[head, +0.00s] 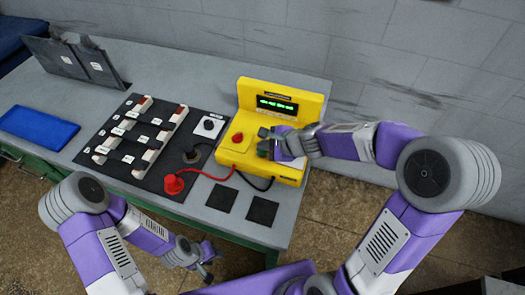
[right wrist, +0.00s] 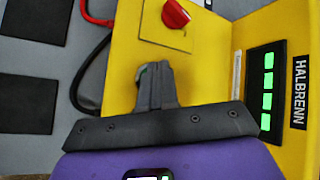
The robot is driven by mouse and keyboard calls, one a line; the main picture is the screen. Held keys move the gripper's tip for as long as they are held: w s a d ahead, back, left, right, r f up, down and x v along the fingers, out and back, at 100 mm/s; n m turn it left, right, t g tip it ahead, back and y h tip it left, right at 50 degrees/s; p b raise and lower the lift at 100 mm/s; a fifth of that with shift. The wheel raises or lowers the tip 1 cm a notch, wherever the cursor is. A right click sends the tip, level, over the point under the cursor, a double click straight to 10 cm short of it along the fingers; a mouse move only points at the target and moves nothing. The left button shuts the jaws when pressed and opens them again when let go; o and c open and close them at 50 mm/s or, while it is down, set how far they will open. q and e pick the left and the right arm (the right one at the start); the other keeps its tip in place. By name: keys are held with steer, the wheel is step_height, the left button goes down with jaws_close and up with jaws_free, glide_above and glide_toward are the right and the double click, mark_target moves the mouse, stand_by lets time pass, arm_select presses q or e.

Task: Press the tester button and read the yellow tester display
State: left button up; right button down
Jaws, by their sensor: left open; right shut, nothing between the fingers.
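The yellow tester (head: 262,93) stands at the right of the table. Its black display (head: 277,104) is lit with a row of green characters, too small to read; the display also shows in the right wrist view (right wrist: 266,88) as green marks. A red knob (head: 238,137) sits on the tester's lower panel, also in the right wrist view (right wrist: 175,13). My right gripper (head: 265,146) is shut with its tips at the tester panel, right of the knob. A bit of green shows at the fingertips; the button beneath is hidden. My left gripper (head: 207,264) is open and empty, in front of the table.
A black board (head: 123,167) with white labelled blocks lies left of the tester. Red and black cables (head: 222,178) run to the tester; a red plug (head: 174,184) stands on the board. Two dark squares (head: 262,211) lie in front. A blue pad (head: 38,125) lies at the left.

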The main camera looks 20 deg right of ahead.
mark_target(265, 153)
steer(key=shift+f+b, duration=0.3)
steer(key=shift+b, duration=0.1)
stand_by(0.6)
steer(key=shift+r, duration=0.1)
steer(key=shift+r+p, duration=0.7)
steer(key=shift+p, duration=0.05)
step_height(265, 153, up, 5)
steer(key=p, duration=0.5)
steer(key=shift+r, duration=0.1)
stand_by(0.7)
